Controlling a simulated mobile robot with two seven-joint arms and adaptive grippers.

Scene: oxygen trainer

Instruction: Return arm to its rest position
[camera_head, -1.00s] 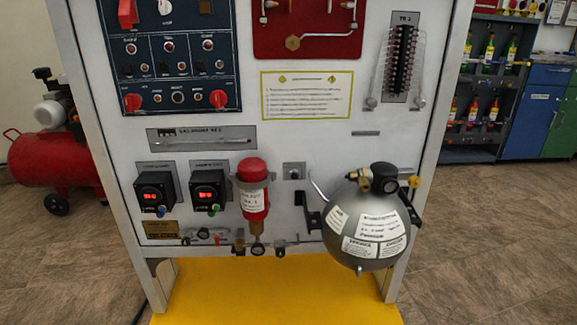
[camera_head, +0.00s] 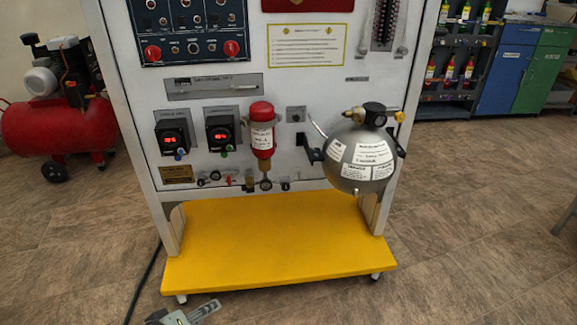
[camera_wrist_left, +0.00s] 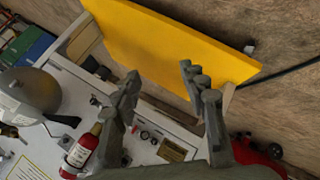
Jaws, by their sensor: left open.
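My left gripper (camera_head: 186,314) shows at the bottom edge of the head view, low in front of the yellow base shelf (camera_head: 275,238) of the trainer. Its two fingers stand apart in the left wrist view (camera_wrist_left: 160,90), with nothing between them. The trainer panel (camera_head: 290,90) stands upright behind, with a red cylinder (camera_head: 262,138) and a grey round tank (camera_head: 360,160) on its front. The gripper looks apart from the trainer. My right gripper is in neither view.
A red compressor (camera_head: 55,125) stands on the floor at the left. A dark rack (camera_head: 455,65) with small bottles and blue and green cabinets (camera_head: 508,70) stand at the back right. A dark cable (camera_head: 145,282) lies beside the shelf. The floor at the right is mostly clear.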

